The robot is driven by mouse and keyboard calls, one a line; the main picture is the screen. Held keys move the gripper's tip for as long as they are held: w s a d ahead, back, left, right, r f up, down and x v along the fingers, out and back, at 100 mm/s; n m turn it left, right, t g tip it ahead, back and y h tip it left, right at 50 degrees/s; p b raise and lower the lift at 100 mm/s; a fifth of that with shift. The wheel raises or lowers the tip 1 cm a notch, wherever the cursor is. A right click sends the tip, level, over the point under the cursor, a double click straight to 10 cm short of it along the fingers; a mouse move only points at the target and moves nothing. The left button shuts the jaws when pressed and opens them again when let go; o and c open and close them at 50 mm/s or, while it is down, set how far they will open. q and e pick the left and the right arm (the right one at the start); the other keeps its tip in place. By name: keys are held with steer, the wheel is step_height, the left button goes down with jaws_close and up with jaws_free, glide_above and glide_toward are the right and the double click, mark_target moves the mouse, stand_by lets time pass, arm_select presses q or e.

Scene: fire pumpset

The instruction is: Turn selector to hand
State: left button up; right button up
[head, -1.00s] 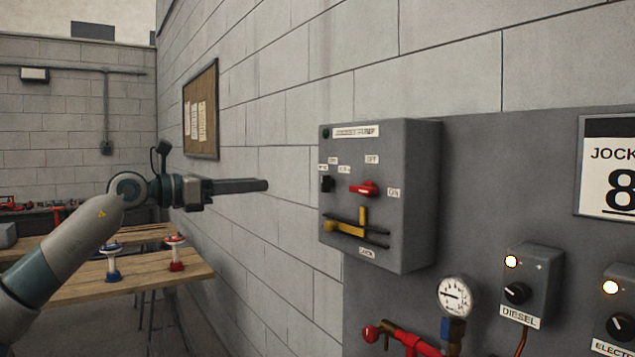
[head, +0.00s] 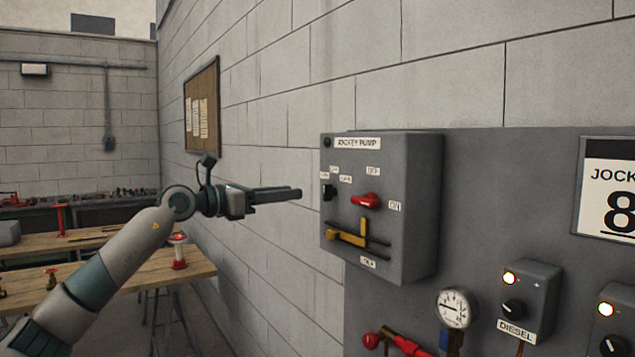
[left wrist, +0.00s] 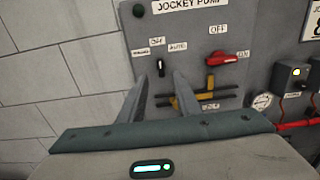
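The jockey pump box (head: 415,180) is grey and fixed to the wall panel. Its small black selector (head: 329,191) is at the upper left of the front face, below small labels. In the left wrist view the selector (left wrist: 160,68) stands roughly upright, under labels reading OFF and AUTO and one hard to read at left. My left gripper (head: 298,193) points at the box from the left, a short way from the selector and apart from it. In the left wrist view its two fingers (left wrist: 160,78) are spread with nothing between them, the selector showing beyond the gap. My right gripper is out of view.
A red rotary handle (head: 366,200) and a yellow lever (head: 347,239) sit near the selector on the same face. A gauge (head: 455,307), red piping and a diesel box (head: 532,295) are at lower right. Wooden tables (head: 140,280) stand behind my left arm.

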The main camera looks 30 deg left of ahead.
mark_target(324, 189)
arm_select(q)
steer(key=p+x, duration=0.3)
steer(key=x, duration=0.5)
steer(key=shift+w+d+r+p, duration=0.1)
steer(key=shift+w+r+p, duration=0.05)
steer(key=shift+p, duration=0.2)
steer(key=shift+w+d, duration=0.25)
steer(key=shift+w, duration=0.25)
jaws_close()
